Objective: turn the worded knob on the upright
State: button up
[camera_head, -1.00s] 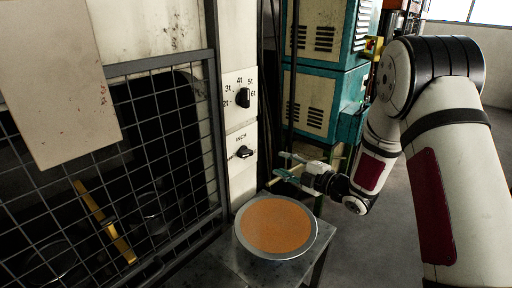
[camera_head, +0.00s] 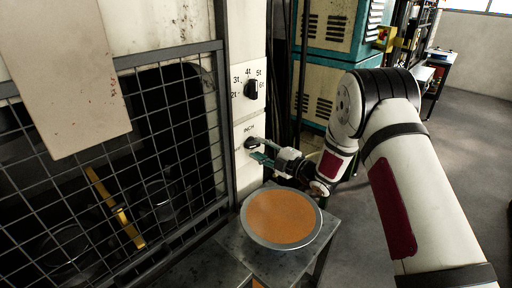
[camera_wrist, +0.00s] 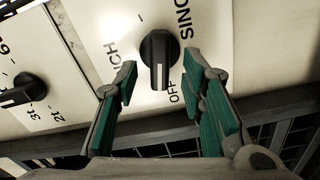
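The worded knob (camera_wrist: 157,50) is black with a pale pointer line and sits on the white upright (camera_head: 246,180). The wrist view shows the words INCH, OFF and part of SINGLE around it. Its line points down in that view, close to OFF. In the head view the knob (camera_head: 250,143) is partly covered by my gripper (camera_head: 262,150). My gripper (camera_wrist: 159,70) is open, with green-padded fingers on either side of the knob in the wrist view. Gaps show between the fingers and the knob.
A numbered knob (camera_head: 251,90) sits above on the same upright and also shows in the wrist view (camera_wrist: 22,91). A round pan with an orange surface (camera_head: 282,217) stands on a metal table below. A wire mesh guard (camera_head: 130,150) is at the left.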

jog(key=shift+x, duration=1.15)
grip_shut()
